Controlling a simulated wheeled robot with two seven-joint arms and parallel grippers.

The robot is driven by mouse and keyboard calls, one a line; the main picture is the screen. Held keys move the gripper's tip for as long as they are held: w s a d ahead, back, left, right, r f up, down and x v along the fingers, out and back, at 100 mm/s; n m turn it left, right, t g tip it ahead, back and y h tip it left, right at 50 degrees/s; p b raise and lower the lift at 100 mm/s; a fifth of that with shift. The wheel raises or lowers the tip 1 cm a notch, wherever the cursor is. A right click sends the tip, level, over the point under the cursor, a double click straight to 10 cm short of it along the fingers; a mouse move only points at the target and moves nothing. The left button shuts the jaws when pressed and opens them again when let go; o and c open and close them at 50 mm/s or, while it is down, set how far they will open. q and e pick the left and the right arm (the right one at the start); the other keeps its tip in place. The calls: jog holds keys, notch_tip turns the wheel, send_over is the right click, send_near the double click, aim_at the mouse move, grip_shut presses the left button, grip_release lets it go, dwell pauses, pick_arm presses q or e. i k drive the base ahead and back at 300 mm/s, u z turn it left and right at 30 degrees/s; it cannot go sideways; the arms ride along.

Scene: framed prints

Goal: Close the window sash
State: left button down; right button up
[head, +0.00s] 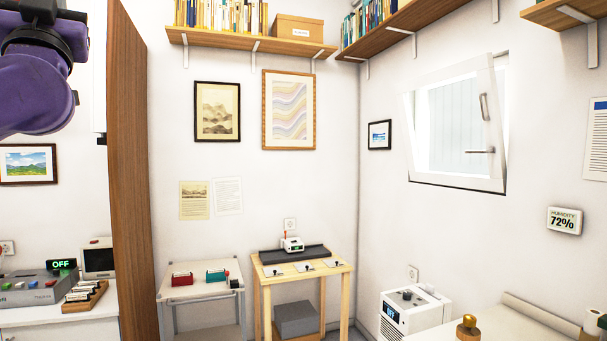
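The window sash (450,181) is white-framed and sits in the right wall. It stands ajar, its top tilted into the room away from the window frame, with its bottom edge close to the sill. A grey handle (484,107) is on its right stile, and a second lever-like grey piece (481,151) shows lower, near the same side. A purple link of my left arm fills the upper left corner, far from the window. Neither gripper shows in the head view.
A brown upright panel (131,180) stands at left. A wooden table (300,276) and a grey cart (200,292) stand along the back wall. A white humidity unit (412,314) and a bench (500,328) lie below the window. Shelves (425,18) hang above.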

aim_at(483, 64)
jog(key=i, duration=3.9)
jog(key=z, duration=3.5)
